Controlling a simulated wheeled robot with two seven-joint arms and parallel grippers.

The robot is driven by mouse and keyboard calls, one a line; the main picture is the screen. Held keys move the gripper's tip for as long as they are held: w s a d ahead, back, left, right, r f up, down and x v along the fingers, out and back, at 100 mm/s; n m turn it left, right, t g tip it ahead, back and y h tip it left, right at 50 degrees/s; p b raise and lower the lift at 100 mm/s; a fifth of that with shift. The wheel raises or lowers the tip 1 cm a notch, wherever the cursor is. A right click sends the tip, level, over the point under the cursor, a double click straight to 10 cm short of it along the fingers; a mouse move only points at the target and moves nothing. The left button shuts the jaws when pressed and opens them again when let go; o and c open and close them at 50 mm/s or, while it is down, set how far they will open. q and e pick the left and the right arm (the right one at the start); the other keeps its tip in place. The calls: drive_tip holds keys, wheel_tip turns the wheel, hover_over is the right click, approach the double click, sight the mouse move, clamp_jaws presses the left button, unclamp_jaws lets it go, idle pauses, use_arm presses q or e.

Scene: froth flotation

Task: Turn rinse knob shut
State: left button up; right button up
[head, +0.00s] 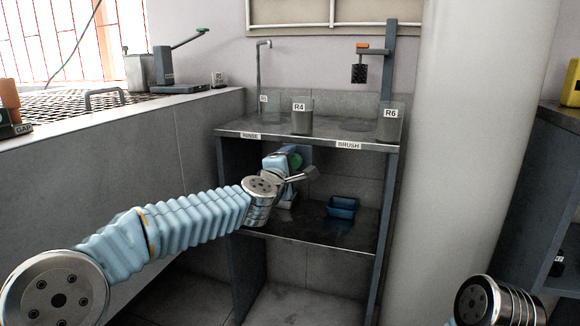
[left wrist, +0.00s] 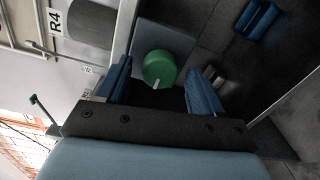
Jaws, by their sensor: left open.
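The green round rinse knob (left wrist: 159,69) shows in the left wrist view on a grey plate, with a short pale mark at its lower edge. In the head view, the knob (head: 296,160) is partly hidden behind my left gripper (head: 287,166), under the counter's RINSE side. In the left wrist view, my left gripper (left wrist: 159,76) is open, with one blue finger on each side of the knob. A gap shows between each finger and the knob; I cannot tell how deep they reach. My right gripper is out of view.
The steel counter (head: 275,129) above carries beakers R4 (head: 301,118) and R6 (head: 389,125) and a thin tap (head: 259,75). A blue tray (head: 342,207) sits on the lower shelf (head: 310,234). A wide pale column (head: 450,150) stands at the right.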

use_arm(q)
drive_tip(key=b+v, duration=0.2)
drive_tip(key=v, duration=1.2)
drive_tip(key=shift+w, duration=0.1)
drive_tip(key=s+a+f+m+g, duration=0.1)
drive_tip(key=f+m+g, duration=0.2)
drive_tip(key=f, duration=1)
drive_tip(key=s+a+f+m+g+y, duration=0.1)
drive_tip(key=a+f+m+g, duration=0.1)
drive_tip(key=f, duration=1.1)
drive_tip(key=s+a+f+m+g, duration=0.1)
drive_tip(key=f+m+g, duration=0.2)
drive_tip(key=f, duration=1)
drive_tip(key=s+a+f+m+g, duration=0.2)
drive_tip(key=s+f+m+g, duration=0.15)
drive_tip(key=s+f, duration=0.8)
drive_tip(key=s+a+f+m+g, duration=0.25)
drive_tip(key=s+f+g, duration=0.25)
drive_tip(key=s+f, duration=0.6)
wheel_tip(320, 180, up, 16)
drive_tip(key=s+d+p, duration=0.1)
drive_tip(key=s+p, duration=0.1)
drive_tip(key=p, duration=1.3)
drive_tip(key=shift+d+m, duration=0.25)
drive_tip(key=shift+m, duration=0.05)
